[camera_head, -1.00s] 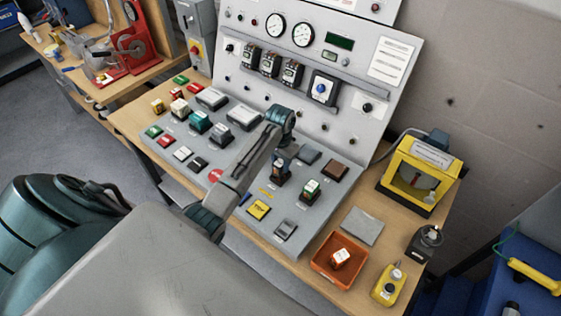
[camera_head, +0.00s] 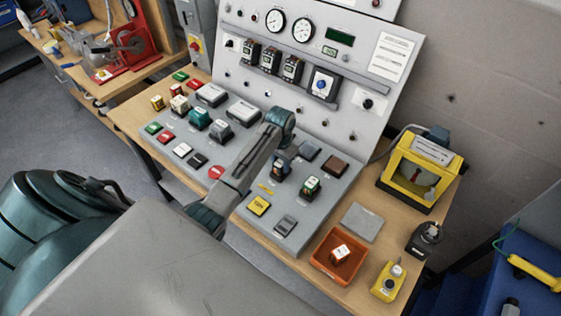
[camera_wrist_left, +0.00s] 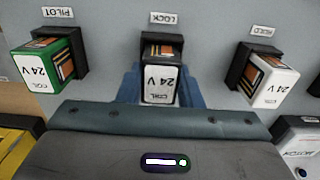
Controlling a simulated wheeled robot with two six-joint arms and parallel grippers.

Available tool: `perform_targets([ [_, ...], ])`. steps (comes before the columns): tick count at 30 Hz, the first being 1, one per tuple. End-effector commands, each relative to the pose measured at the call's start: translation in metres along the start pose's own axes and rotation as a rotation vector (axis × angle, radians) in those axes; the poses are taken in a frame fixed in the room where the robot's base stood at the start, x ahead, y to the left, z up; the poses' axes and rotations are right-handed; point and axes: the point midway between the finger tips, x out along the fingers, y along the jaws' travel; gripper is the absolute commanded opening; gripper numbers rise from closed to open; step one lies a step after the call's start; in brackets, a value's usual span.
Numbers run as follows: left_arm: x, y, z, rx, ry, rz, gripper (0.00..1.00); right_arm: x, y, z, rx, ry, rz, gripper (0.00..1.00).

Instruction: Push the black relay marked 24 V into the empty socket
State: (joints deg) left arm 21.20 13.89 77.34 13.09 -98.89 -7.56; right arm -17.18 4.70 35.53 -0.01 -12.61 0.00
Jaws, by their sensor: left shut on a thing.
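The black relay (camera_wrist_left: 160,88), with a white "COIL 24 V" face, stands at the middle socket (camera_wrist_left: 158,44), tagged LOCK. It also shows in the head view (camera_head: 278,172). My left gripper (camera_wrist_left: 160,97) is shut on this relay, with blue fingers at its sides. In the head view my left gripper (camera_head: 280,163) reaches down to the sloping grey panel (camera_head: 235,158). The relay lines up with the black socket and its inner end is at it; I cannot tell whether it is fully seated. My right gripper is not in view.
A green 24 V relay (camera_wrist_left: 42,65) sits in the PILOT socket and a white 24 V relay (camera_wrist_left: 268,82) in the HOLD socket, close on either side. An orange tray (camera_head: 322,268) holds a small white-and-red block. A grey pad (camera_head: 361,222) lies beside the panel.

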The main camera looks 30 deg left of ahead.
Motion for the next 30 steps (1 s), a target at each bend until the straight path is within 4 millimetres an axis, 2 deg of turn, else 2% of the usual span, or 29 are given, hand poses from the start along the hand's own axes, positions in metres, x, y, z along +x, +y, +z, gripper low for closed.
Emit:
perform_targets([
  [10, 0.006, 0.0, 0.0, 0.0, -0.001, 0.001, 0.1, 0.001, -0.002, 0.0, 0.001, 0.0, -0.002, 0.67],
  [11, 0.006, 0.0, 0.0, 0.0, -0.001, 0.001, 0.34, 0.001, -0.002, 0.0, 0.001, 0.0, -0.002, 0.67],
  [14, 0.006, 0.0, 0.0, 0.0, -0.001, 0.001, 0.54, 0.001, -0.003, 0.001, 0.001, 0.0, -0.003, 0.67],
  [15, 0.006, 0.0, 0.0, 0.0, -0.001, 0.001, 0.58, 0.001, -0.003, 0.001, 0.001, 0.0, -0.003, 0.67],
  [24, 0.005, 0.0, 0.0, 0.0, 0.0, 0.0, 0.58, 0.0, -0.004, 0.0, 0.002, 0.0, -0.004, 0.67],
  [30, -0.008, 0.0, 0.0, 0.0, 0.0, 0.0, 0.58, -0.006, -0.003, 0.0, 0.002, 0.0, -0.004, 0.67],
])
